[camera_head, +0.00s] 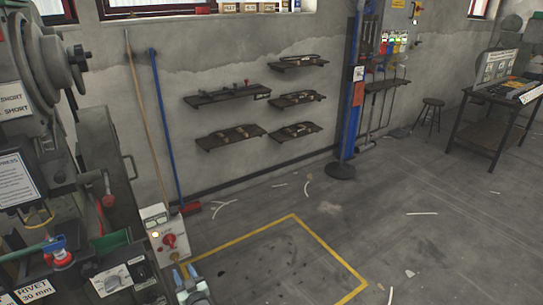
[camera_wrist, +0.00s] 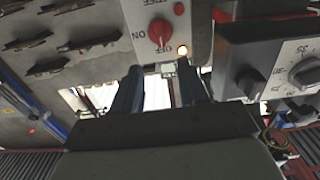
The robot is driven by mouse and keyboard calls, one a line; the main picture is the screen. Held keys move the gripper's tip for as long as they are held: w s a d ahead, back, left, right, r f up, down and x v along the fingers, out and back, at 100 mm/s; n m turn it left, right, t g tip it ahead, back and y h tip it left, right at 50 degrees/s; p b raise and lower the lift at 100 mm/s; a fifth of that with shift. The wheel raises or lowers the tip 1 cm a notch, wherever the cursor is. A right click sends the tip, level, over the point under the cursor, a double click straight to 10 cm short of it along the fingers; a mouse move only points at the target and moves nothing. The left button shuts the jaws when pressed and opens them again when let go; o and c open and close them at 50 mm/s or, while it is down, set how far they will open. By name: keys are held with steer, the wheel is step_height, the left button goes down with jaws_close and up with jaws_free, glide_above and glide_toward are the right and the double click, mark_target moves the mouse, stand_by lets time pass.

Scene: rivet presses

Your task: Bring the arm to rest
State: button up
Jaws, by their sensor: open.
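My gripper (camera_head: 185,274) is at the bottom of the head view, in front of the press at the left. It also shows in the wrist view (camera_wrist: 159,72), with its two dark fingers apart and nothing between them. A pale switch box with a red knob (camera_head: 169,240) stands just beyond the fingers. In the wrist view the red knob (camera_wrist: 161,32) lies above the fingertips, with a lit lamp (camera_wrist: 182,50) beside it. I cannot tell how far the fingertips are from the box.
The press (camera_head: 38,70) fills the left side. A grey dial box (camera_head: 118,278) sits left of my gripper. A broom (camera_head: 165,120) leans on the wall, near several shelves (camera_head: 228,95). A yellow-outlined floor area (camera_head: 275,265) lies open to the right. A workbench (camera_head: 485,130) stands far right.

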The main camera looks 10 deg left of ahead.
steer(key=s+d+f+g+h, duration=0.2)
steer(key=s+f+g+h, duration=0.35)
steer(key=f, duration=0.65)
steer(key=s+d+f+g+h, duration=0.4)
steer(key=s+d+f+g, duration=0.25)
steer(key=s+d, duration=0.3)
steer(key=s+d+f+m+g+h, duration=0.1)
steer(key=s+d+f+m+g, duration=0.1)
steer(key=d, duration=1.3)
steer(key=s+d+f+m+g+h, duration=0.1)
steer(key=s+d+f+m+g, duration=0.2)
steer(key=d, duration=1.3)
steer(key=s+d+f+m+g+h, duration=0.1)
steer(key=s+d+f+m, duration=0.3)
steer(key=d, duration=1.2)
steer(key=s+f+g, duration=0.1)
steer(key=s, duration=0.2)
steer(key=shift+s+d+f+g, duration=0.15)
steer(key=shift+s+f+g, duration=0.05)
steer(key=shift+f+g, duration=0.15)
